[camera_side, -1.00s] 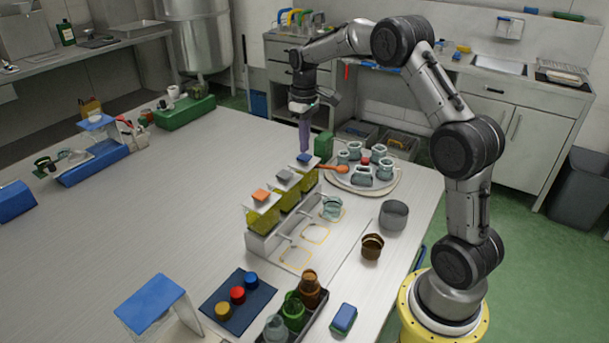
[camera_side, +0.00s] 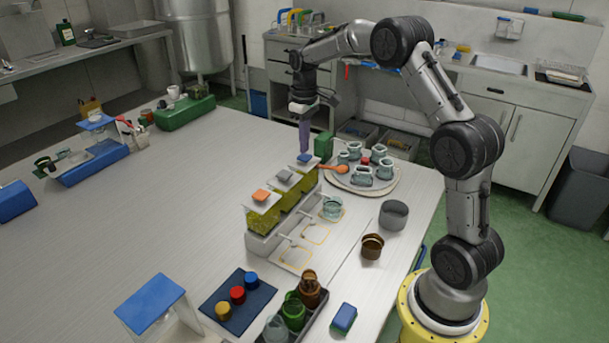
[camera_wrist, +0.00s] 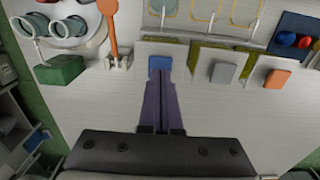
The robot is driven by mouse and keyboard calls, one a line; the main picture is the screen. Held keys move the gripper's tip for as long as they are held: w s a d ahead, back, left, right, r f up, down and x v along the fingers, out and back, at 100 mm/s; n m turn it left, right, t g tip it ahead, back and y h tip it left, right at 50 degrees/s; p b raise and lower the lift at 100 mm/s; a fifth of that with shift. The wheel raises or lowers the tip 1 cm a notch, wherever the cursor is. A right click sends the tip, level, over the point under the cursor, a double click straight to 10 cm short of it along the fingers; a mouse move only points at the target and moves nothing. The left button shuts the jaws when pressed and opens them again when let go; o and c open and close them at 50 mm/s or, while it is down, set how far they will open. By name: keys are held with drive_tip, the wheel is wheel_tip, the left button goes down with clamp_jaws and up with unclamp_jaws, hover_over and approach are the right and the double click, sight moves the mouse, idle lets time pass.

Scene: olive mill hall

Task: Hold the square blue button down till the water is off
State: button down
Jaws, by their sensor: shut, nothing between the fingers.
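The square blue button (camera_side: 305,158) tops the far unit of a row of three dispensers with yellow-green liquid. It also shows in the wrist view (camera_wrist: 160,63), just beyond my fingertips. My gripper (camera_side: 304,150) is shut and empty, pointing straight down with its purple fingers right at the blue button. I cannot tell whether the tips press on it or hover just above. A clear glass (camera_side: 332,208) stands in front of that far unit, under its spout. Whether water is running is too small to tell.
A grey button (camera_side: 283,175) and an orange button (camera_side: 262,194) top the neighbouring dispensers. A round tray (camera_side: 386,188) of glass jars and an orange spoon (camera_side: 333,168) stand close right of my gripper. A green box (camera_side: 323,146) is just behind. Open table lies left.

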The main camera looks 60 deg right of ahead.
sight(305, 156)
drive_tip(key=shift+f, duration=0.6)
drive_tip(key=shift+f, duration=0.5)
idle(2.6)
drive_tip(key=shift+r, duration=1.2)
drive_tip(key=shift+f, duration=1.1)
idle(0.5)
drive_tip(key=shift+r, duration=1.1)
drive_tip(key=shift+r, duration=1.5)
